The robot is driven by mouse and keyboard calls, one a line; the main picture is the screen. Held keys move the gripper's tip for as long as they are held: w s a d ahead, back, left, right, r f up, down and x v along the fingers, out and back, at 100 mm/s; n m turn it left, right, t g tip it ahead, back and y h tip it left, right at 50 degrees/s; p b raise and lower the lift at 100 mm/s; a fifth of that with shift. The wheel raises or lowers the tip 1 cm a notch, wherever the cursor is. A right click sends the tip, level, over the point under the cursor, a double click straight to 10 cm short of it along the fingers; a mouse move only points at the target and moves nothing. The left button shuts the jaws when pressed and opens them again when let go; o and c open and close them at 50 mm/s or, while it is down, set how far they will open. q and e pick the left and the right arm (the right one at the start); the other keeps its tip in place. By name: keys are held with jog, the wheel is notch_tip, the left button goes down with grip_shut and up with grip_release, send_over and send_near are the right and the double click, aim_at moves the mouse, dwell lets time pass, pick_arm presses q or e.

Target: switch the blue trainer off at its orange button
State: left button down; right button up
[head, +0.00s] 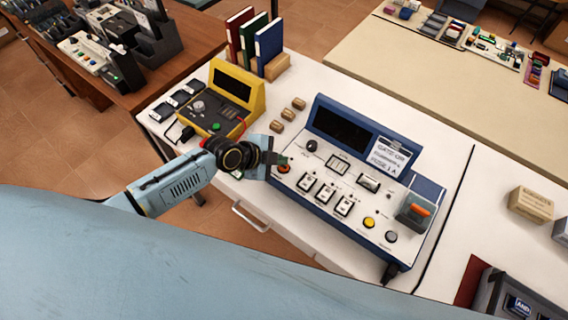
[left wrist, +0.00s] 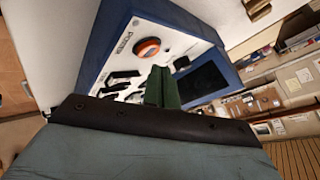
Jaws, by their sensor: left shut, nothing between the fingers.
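The blue trainer (head: 322,215) stands on the white bench, with a white sloping panel, a dark screen and a white card clipped at its top. The round orange button (left wrist: 146,47) also shows in the left wrist view, in a dark collar beside a printed label. My left gripper (head: 284,160) is shut and empty, its tips close to the button. In the left wrist view the closed fingers (left wrist: 162,88) appear just below the button; I cannot tell whether they touch it. My right gripper is out of view.
A yellow trainer (head: 236,86) stands left of the blue one, with wooden blocks (head: 288,115) between them. Upright books (head: 254,45) stand behind. An orange-red rocker (head: 419,210) sits at the panel's right end.

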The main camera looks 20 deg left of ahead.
aim_at(280, 168)
pick_arm(q)
jog(key=shift+r+p, duration=1.95)
jog(key=shift+r, duration=0.7)
jog(key=shift+f, duration=0.1)
